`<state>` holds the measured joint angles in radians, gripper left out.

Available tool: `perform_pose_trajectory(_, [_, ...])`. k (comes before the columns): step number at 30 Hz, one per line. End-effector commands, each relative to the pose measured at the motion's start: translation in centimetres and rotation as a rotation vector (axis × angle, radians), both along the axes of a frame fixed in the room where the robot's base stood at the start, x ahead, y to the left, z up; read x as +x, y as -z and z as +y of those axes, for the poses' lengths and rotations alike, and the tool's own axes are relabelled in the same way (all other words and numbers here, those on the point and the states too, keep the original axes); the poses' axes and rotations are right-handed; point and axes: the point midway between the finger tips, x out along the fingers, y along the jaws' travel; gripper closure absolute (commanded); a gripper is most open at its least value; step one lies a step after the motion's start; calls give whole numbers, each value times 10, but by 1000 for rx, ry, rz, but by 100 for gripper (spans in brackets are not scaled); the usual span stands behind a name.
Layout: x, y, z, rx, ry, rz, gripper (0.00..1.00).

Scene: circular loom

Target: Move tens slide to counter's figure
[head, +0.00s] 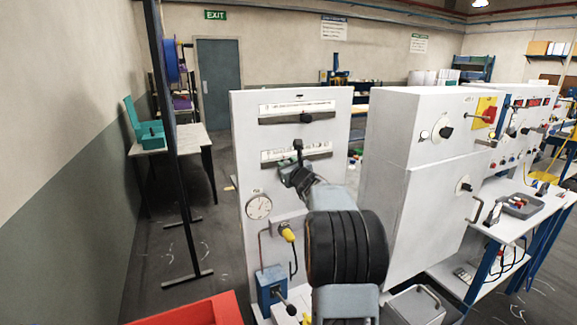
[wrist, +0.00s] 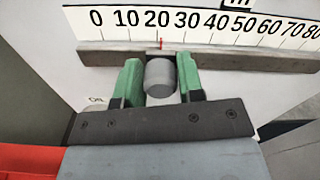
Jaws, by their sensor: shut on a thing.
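The tens slide's grey knob (wrist: 160,78) is between my gripper's green fingers (wrist: 160,82) in the wrist view; my gripper is shut on it. A red pointer (wrist: 161,43) above the knob stands at about 20, slightly past it, on the white scale (wrist: 250,30) marked 0 to 80 in view. In the head view my gripper (head: 294,168) is at the lower slide of the white panel (head: 250,175); my arm partly covers it. Red number displays (head: 533,102) show on the cabinet at the right; their figures are too small to read.
A second slide with a black knob (head: 306,118) is above the lower one. A round gauge (head: 258,206) and a yellow-handled lever (head: 288,233) are below. A white cabinet (head: 415,180) stands right of the panel. A black post (head: 172,150) stands to the left.

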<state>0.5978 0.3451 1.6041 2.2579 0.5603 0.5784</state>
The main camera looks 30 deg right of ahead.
Motion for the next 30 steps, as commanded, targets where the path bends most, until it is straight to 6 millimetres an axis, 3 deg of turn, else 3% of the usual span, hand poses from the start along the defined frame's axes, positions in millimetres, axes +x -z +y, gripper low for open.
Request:
perform_pose_trajectory(6, [1, -1, 3, -9, -6, 1, 100])
perform_pose_trajectory(7, [1, -1, 3, -8, -5, 1, 62])
perform_pose_trajectory(13, [0, 0, 1, -5, -2, 0, 43])
perform_pose_trajectory(23, [-7, 0, 0, -4, 1, 0, 43])
perform_pose_trajectory(30, [-47, 2, 7, -5, 2, -2, 43])
